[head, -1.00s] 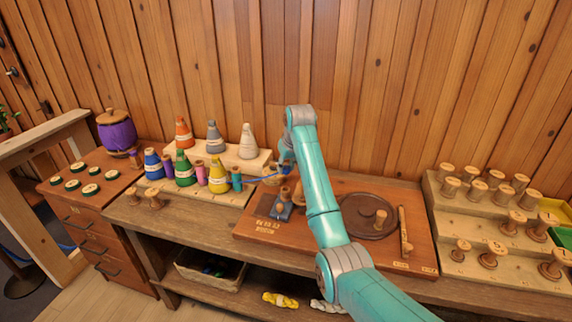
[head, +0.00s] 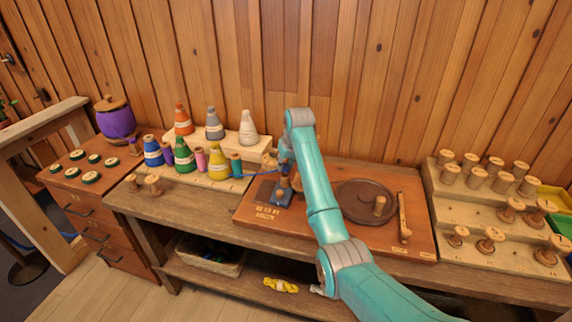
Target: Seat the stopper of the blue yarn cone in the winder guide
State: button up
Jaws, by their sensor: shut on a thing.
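The blue yarn cone (head: 152,151) stands at the left end of the pale wooden rack. A blue strand (head: 253,176) runs across to my gripper (head: 285,169), which is over the left part of the reddish-brown board. My gripper is shut on a small wooden piece, apparently the stopper (head: 284,182); my fingers and wrist partly hide it. The dark blue-grey winder guide (head: 267,194) sits on the board directly below. The stopper is at or just above the guide; I cannot tell whether they touch.
Other cones and small spools crowd the rack (head: 205,183) left of my gripper. A stepped stand (head: 480,210) holds several spools at far right.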

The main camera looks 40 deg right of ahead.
jog(key=shift+f, duration=0.25)
jog(key=shift+f, duration=0.85)
jog(key=o, duration=1.2)
jog(key=shift+o, duration=0.2)
jog(key=shift+d+r, duration=0.1)
jog(key=shift+r, duration=4.4)
